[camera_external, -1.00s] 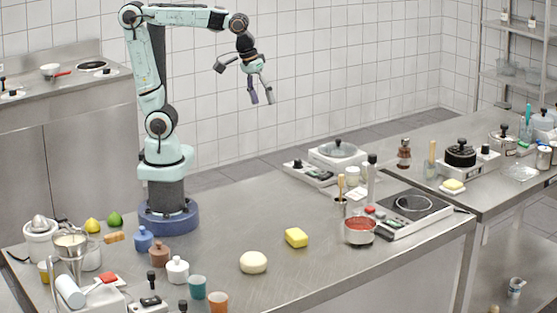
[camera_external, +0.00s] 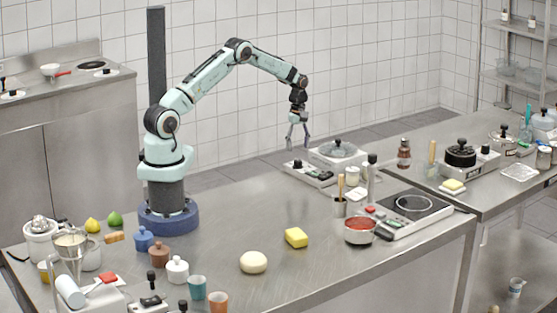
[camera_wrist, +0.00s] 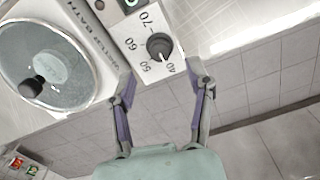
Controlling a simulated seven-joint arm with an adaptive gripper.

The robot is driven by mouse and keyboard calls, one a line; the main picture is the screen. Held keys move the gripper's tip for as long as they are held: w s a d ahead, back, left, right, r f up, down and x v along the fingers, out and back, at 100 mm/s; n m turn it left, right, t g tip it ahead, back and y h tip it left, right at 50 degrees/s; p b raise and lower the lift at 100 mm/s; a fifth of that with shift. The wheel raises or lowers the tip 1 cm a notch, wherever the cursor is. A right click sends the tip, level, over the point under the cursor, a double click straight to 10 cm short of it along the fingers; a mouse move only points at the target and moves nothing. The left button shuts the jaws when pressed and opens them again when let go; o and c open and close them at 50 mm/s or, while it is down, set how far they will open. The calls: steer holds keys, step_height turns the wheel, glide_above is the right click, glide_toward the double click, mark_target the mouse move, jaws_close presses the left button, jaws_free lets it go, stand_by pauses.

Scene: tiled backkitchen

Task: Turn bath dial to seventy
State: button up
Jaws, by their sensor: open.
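The water bath (camera_external: 338,152) stands at the back of the near counter, with a glass lid and black lid knob. The wrist view shows its round lid (camera_wrist: 45,65) and "WATER BATH" lettering. Its black bath dial (camera_wrist: 159,46) sits on a white panel marked 40, 50, 60 and 70. A light mark on the dial seems to face 40, but it is small. My gripper (camera_external: 298,140) is open, pointing down above the control panel (camera_external: 312,173). In the wrist view my gripper (camera_wrist: 160,77) has its fingers apart on either side of the dial's line, touching nothing visible.
A hot plate (camera_external: 414,206) and a pot with red contents (camera_external: 360,231) stand to the right. The counter between my base and the bath is clear.

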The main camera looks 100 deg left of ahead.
mark_target(298, 160)
step_height(298, 160, down, 5)
jaws_close()
stand_by(0.3)
